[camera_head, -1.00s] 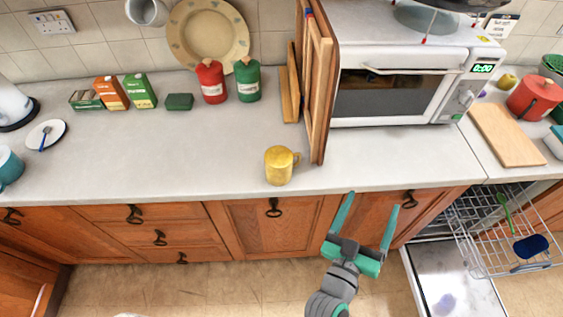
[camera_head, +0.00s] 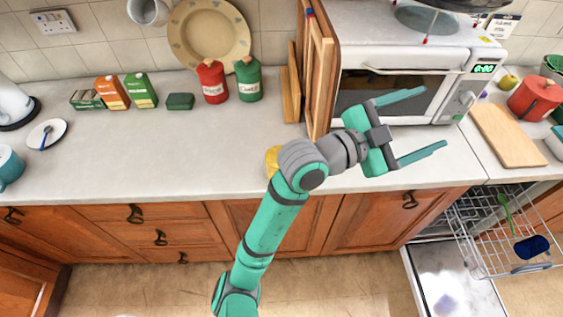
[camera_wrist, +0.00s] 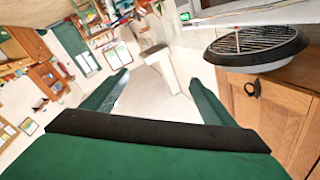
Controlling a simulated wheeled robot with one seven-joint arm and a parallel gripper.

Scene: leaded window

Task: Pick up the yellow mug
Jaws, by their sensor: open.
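The yellow mug (camera_head: 272,160) stands on the pale counter (camera_head: 200,150) near its front edge. In the head view my arm hides most of it, and only a yellow sliver shows at its left. My gripper (camera_head: 434,122) is open and empty, to the right of the mug and in front of the microwave, with its fingers pointing right. In the wrist view the two fingers (camera_wrist: 158,85) are spread with nothing between them. The mug does not show in the wrist view.
Wooden boards (camera_head: 318,85) stand upright behind the mug. The microwave (camera_head: 395,90) is at right. Red (camera_head: 211,82) and green (camera_head: 247,80) canisters stand at the back. The open dishwasher rack (camera_head: 505,235) juts out at lower right.

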